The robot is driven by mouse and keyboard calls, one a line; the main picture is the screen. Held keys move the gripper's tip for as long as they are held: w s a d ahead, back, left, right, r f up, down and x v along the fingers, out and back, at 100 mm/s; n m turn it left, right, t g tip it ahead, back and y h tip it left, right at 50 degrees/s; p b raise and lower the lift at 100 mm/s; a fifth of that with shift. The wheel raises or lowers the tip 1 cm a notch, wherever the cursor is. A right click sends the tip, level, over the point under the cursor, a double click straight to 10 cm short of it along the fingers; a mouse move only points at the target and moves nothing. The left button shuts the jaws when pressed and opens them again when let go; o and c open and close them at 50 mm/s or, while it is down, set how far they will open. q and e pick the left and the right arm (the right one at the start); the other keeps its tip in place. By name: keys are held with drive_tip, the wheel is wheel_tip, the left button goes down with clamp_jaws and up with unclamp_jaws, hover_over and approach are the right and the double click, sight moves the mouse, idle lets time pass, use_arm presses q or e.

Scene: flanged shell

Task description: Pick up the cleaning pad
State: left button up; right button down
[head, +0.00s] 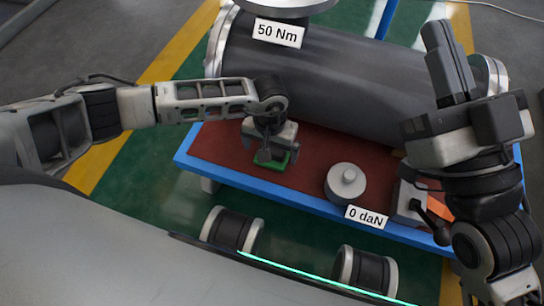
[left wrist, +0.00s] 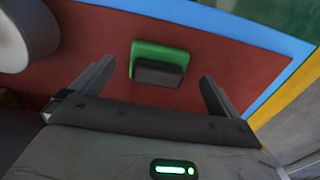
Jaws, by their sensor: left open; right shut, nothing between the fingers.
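The cleaning pad (head: 280,164) is a green block with a dark grey part on top, lying on the red surface of the blue-edged table. It also shows in the left wrist view (left wrist: 160,50), near the table's blue edge. My left gripper (head: 266,157) is directly over the pad and hides part of it in the head view. In the left wrist view its fingers (left wrist: 155,80) are apart, with the pad between and just beyond them, with gaps on both sides. My right gripper (head: 438,40) is shut and empty, raised at the right, pointing up the picture.
A large grey cylinder (head: 330,75) with metal flanges and a "50 Nm" label lies behind the pad. A round grey knob-like weight (head: 345,184) stands right of it, above a "0 daN" label (head: 366,217). The red surface (head: 215,150) left of the pad is clear.

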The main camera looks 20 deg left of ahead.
use_arm(q)
wheel_tip(320, 180, down, 3)
drive_tip(key=shift+b, duration=0.5)
drive_tip(key=shift+w+f, duration=0.1)
drive_tip(key=shift+f, duration=0.05)
drive_tip(key=c, duration=1.1)
drive_tip(key=shift+o, duration=0.2)
use_arm(e)
drive_tip(key=r+n+y, duration=0.1)
drive_tip(key=s+n+y, duration=0.1)
drive_tip(key=n, duration=0.1)
drive_tip(key=r+n+y, duration=0.1)
drive_tip(key=shift+s+a+r+n+y, duration=0.15)
drive_tip(key=shift+s+r+n+y, duration=0.1)
drive_tip(key=shift+r+n+y, duration=0.05)
